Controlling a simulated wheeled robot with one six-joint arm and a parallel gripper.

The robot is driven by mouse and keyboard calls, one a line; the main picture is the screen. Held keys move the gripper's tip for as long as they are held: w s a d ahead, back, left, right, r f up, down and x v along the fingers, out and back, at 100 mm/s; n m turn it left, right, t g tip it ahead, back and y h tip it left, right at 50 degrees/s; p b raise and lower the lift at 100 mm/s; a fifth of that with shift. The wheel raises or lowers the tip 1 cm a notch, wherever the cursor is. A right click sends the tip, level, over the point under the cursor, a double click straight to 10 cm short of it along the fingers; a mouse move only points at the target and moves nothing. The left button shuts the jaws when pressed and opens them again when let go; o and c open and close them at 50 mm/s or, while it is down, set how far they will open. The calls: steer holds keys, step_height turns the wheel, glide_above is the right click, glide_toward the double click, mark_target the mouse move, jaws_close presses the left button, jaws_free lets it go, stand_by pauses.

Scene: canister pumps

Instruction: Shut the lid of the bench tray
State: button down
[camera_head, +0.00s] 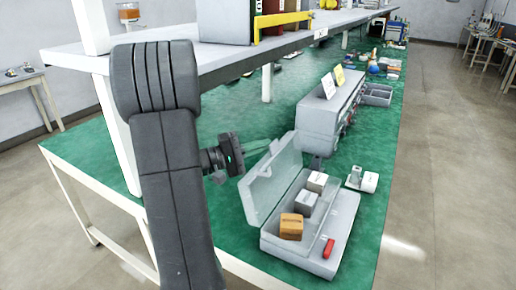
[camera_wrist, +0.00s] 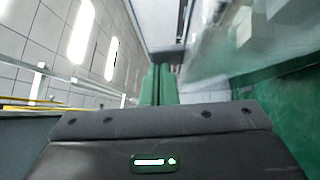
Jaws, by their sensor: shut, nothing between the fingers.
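The bench tray (camera_head: 335,243) is a light grey box on the green bench top. Its clear, grey-rimmed lid (camera_head: 272,180) stands open, tilted up along the tray's left side. An orange-brown box (camera_head: 291,226) and two pale boxes, one (camera_head: 306,202) in front of the other (camera_head: 317,181), are in the tray. A red item (camera_head: 328,249) lies at its front right. My gripper (camera_head: 278,144) is left of the lid, behind its outer face, near its upper far part. Its green fingers (camera_wrist: 158,78) are together and empty. I cannot tell whether they touch the lid.
A grey instrument case (camera_head: 325,115) with two cards stands beyond the tray. A small white device (camera_head: 362,179) is right of it. A shelf (camera_head: 235,55) overhangs the bench behind my arm.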

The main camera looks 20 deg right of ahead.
steer(key=s+d+m+t+y+b, duration=0.1)
steer(key=s+d+m+y+b, duration=0.5)
steer(key=s+d+b, duration=0.35)
steer(key=s+d+f+m+t+y, duration=0.1)
steer(key=s+f+y, duration=0.1)
steer(key=f, duration=0.1)
steer(key=s+d+f+m+t+y, duration=0.2)
steer(key=s+f, duration=0.1)
steer(key=s+d+f+m+t+y, duration=0.1)
steer(key=s+d+f+t+y, duration=0.1)
steer(key=f, duration=0.1)
steer(key=shift+s+d, duration=0.15)
steer(key=shift+d, duration=0.1)
steer(key=shift+s+d+f+b, duration=0.1)
steer(key=shift+f+b, duration=0.05)
steer(key=shift+f, duration=0.3)
steer(key=shift+s+f+b, duration=0.1)
steer(key=shift+f+b, duration=0.05)
steer(key=shift+f, duration=0.3)
steer(key=shift+f, duration=0.2)
